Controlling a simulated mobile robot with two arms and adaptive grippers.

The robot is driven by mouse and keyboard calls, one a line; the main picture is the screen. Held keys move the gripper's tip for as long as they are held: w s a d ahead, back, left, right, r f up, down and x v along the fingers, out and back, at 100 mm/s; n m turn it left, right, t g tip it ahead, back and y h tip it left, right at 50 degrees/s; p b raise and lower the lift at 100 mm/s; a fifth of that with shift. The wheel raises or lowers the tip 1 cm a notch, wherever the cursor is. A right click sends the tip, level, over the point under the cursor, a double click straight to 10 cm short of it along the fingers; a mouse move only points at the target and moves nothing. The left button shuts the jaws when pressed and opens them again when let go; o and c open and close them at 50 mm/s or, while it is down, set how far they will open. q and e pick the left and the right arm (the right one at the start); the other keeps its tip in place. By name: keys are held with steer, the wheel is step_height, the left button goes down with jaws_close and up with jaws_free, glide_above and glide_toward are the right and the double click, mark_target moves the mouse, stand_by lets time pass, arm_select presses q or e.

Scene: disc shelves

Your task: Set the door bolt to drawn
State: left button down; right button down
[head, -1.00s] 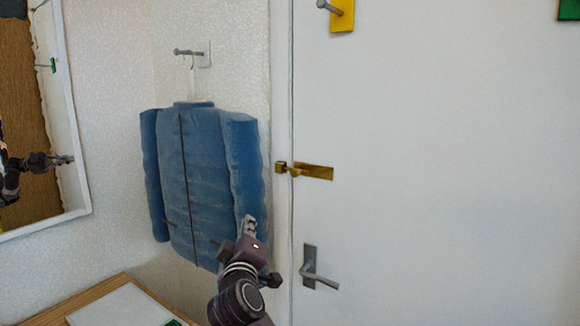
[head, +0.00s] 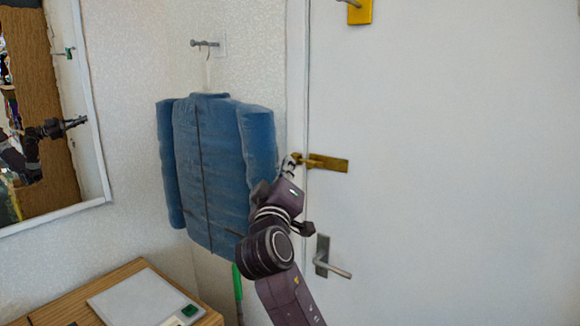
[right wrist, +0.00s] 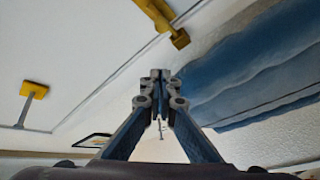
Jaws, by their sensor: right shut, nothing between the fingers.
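The brass door bolt (head: 330,163) is mounted on the white door (head: 450,180) near its left edge, above the grey door handle (head: 328,262). In the right wrist view the bolt (right wrist: 155,12) shows at the top, with a brass block (right wrist: 180,39) at its end. My right gripper (head: 290,163) is at the left end of the bolt and partly hides it. In the right wrist view its fingertips (right wrist: 160,75) are together with nothing between them, below the block in the picture. Whether they touch the bolt I cannot tell. My left gripper is not directly in view.
A blue jacket (head: 215,160) hangs from a wall hook (head: 205,43) just left of my right gripper. A yellow hook plate (head: 360,10) is higher on the door. A wooden table (head: 135,272) stands at lower left, below a framed mirror (head: 95,100) reflecting an arm.

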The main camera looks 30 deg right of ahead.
mark_target(303, 162)
steer(key=p+x, duration=0.3)
steer(key=x, duration=0.4)
steer(key=s+d+f, duration=0.1)
steer(key=s+f, duration=0.1)
steer(key=shift+s+d+f+p, duration=0.2)
steer(key=shift+d+f+p, duration=0.1)
steer(key=shift+d+p, duration=0.1)
steer(key=shift+f, duration=0.15)
steer(key=s, duration=0.1)
steer(key=s+d, duration=0.1)
steer(key=s, duration=0.2)
steer(key=shift+s+d, duration=0.3)
steer(key=shift+d, duration=0.1)
